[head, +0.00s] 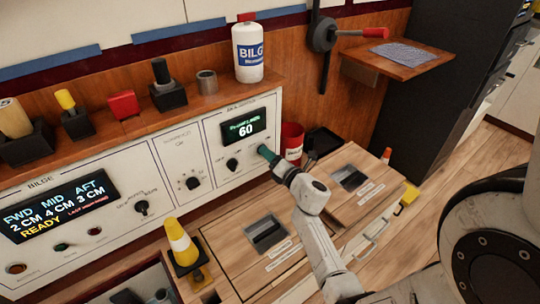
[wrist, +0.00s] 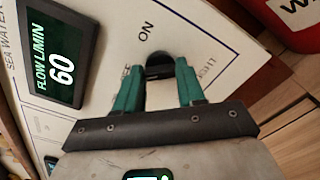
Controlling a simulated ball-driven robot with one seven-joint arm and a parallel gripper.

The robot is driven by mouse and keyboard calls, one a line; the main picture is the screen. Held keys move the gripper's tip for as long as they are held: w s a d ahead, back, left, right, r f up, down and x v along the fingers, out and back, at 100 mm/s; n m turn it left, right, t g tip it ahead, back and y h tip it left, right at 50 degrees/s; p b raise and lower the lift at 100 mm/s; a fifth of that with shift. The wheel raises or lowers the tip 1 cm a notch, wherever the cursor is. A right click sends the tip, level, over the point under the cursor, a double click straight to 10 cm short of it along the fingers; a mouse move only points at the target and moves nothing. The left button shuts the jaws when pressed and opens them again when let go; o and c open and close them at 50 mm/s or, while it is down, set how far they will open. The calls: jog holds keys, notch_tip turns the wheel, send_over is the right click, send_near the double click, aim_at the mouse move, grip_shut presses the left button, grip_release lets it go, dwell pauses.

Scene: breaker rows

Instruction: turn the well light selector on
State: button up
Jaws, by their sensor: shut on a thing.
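The well light selector (wrist: 159,69) is a small black knob on the cream panel (wrist: 200,40), at the upper middle of the wrist view. An ON label shows just above it, lettering ending in LIGHT lies to its right, and another label is partly hidden at its left. My gripper (wrist: 160,80) has its two green fingers on either side of the knob, shut on it. In the head view my gripper (head: 265,152) reaches the panel's right end and hides the knob there. Which way the knob points is hard to tell.
A flow display (head: 245,130) reading 60 and another black knob (head: 232,164) sit left of my gripper. A red container (head: 291,142) stands close at the right. A white bottle (head: 247,50) stands on the ledge above. A wooden counter with dark recesses lies below.

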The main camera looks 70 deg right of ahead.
jog(key=shift+f+m+p, duration=0.15)
jog(key=shift+m+p, duration=1.95)
jog(key=shift+m, duration=1.8)
jog(key=shift+f+m+p, duration=0.15)
jog(key=shift+m+p, duration=1.9)
jog(key=shift+m, duration=1.85)
jog(key=shift+s, duration=0.1)
jog(key=o, duration=1)
jog(key=shift+o, duration=0.2)
jog(key=p+v, duration=0.1)
jog(key=v, duration=0.9)
jog(key=shift+s+a, duration=0.2)
jog(key=shift+s, duration=0.1)
